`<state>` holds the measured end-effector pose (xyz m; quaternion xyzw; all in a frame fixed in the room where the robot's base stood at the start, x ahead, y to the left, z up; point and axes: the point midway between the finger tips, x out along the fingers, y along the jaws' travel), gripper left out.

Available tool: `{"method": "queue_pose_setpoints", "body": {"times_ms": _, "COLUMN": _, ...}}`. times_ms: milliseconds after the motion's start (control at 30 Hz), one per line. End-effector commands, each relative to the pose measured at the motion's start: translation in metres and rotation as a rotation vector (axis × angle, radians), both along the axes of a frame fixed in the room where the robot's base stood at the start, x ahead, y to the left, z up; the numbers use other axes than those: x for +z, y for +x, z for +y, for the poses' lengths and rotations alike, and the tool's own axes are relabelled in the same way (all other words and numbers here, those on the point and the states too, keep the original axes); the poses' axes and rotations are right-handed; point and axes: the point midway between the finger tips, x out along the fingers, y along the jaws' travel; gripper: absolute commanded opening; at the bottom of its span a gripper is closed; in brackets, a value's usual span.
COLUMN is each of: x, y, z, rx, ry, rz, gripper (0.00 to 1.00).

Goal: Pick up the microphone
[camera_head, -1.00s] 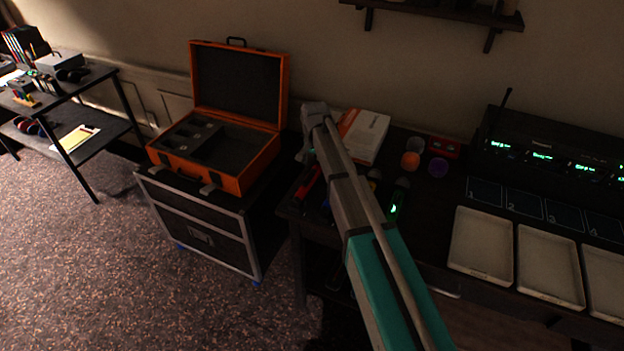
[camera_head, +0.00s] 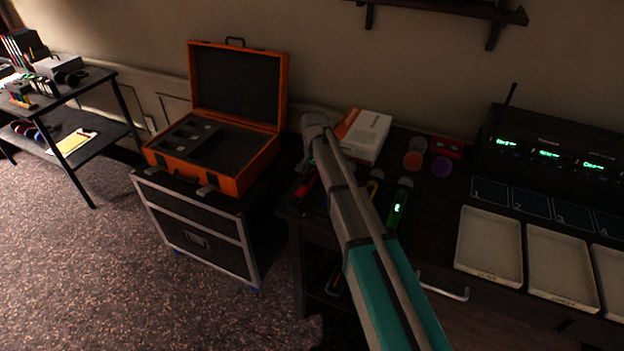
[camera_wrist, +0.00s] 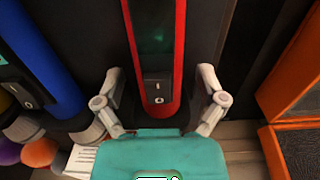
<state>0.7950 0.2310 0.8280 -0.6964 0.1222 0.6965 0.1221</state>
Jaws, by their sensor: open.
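A red-edged microphone (camera_wrist: 160,92) with a dark face and a small switch lies lengthwise in the middle of the wrist view. My gripper (camera_wrist: 160,86) is open, with one finger on each side of its lower end; I cannot tell whether they touch it. In the head view the red microphone (camera_head: 304,188) shows at the desk's left edge, partly behind my arm. A blue microphone (camera_wrist: 50,60) lies to its left in the wrist view. A green microphone (camera_head: 399,206) with a lit display lies right of my arm, beside a yellow one (camera_head: 374,187).
An open orange case (camera_head: 243,178) stands on a wheeled black case (camera_head: 196,228) left of the desk. A white box (camera_head: 368,136), small coloured pieces, pale trays (camera_head: 490,247) and a receiver unit (camera_head: 555,140) occupy the desk behind and to the right.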

Motion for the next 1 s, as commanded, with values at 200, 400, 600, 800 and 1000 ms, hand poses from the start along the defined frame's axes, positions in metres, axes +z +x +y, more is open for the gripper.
{"method": "queue_pose_setpoints", "body": {"times_ms": 200, "x": 0.0002, "y": 0.0, "z": 0.0, "rx": 0.0, "ry": 0.0, "rz": 0.0, "gripper": 0.9}}
{"method": "queue_pose_setpoints", "body": {"times_ms": 400, "x": 0.0002, "y": 0.0, "z": 0.0, "rx": 0.0, "ry": 0.0, "rz": 0.0, "gripper": 0.84}}
{"method": "queue_pose_setpoints", "body": {"times_ms": 600, "x": 0.0001, "y": 0.0001, "z": -0.0001, "rx": 0.0, "ry": 0.0, "rz": 0.0, "gripper": 0.47}}
{"method": "queue_pose_setpoints", "body": {"times_ms": 800, "x": 0.0001, "y": 0.0, "z": -0.0001, "rx": 0.0, "ry": 0.0, "rz": 0.0, "gripper": 0.1}}
{"method": "queue_pose_setpoints", "body": {"times_ms": 1000, "x": 0.0001, "y": -0.0001, "z": -0.0002, "rx": 0.0, "ry": 0.0, "rz": 0.0, "gripper": 0.0}}
